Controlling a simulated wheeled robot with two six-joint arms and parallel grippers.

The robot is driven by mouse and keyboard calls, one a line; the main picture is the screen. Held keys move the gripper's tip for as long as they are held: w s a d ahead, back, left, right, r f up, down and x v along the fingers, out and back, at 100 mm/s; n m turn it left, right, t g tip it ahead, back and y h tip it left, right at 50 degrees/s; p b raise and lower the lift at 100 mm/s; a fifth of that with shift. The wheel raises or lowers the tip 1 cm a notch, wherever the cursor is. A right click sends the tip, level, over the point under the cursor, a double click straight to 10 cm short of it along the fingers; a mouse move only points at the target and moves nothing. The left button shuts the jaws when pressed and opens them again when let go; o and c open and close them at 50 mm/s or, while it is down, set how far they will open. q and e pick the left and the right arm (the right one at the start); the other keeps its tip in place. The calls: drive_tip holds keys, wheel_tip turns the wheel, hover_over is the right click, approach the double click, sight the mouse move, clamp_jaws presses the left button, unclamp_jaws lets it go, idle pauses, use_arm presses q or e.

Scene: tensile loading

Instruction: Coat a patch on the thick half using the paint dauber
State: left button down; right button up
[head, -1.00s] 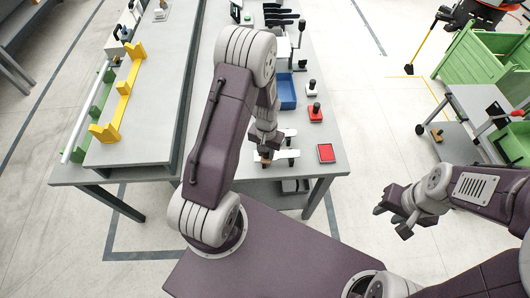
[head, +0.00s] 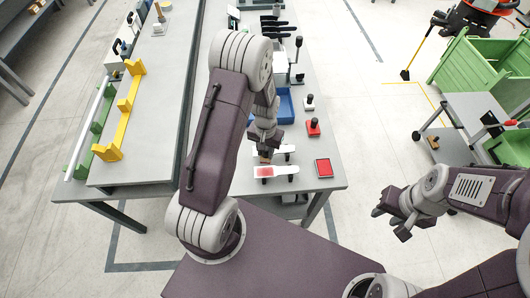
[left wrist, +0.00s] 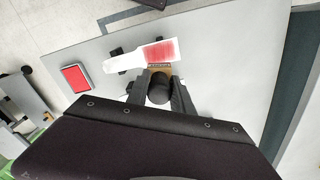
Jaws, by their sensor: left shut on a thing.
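My left gripper (head: 265,151) is shut on the paint dauber, whose black knob (left wrist: 158,90) and tan pad (left wrist: 159,67) show in the left wrist view. A flat white specimen (head: 281,171) lies raised above the table at its near end. One end, a broad half, carries a red patch (head: 264,172), which also shows in the left wrist view (left wrist: 160,51). The dauber's pad sits just beside the patch's edge in that view; I cannot tell its height. A red paint pad (head: 324,168) lies to the right. My right gripper (head: 397,216) is open and empty, off the table.
A red-based stamp with a black knob (head: 313,127), a white one (head: 309,103) and a blue tray (head: 286,105) stand farther back on the table. A yellow bracket (head: 122,115) is on the left bench. Bare floor surrounds the right gripper.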

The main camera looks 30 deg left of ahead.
use_arm(q)
drive_tip(key=shift+r+p, duration=0.5)
drive_tip(key=shift+r, duration=0.4)
drive_tip(key=shift+s+d+r, duration=0.1)
drive_tip(key=shift+s+r, duration=0.05)
drive_tip(key=shift+s, duration=0.05)
drive_tip(key=shift+w, duration=0.2)
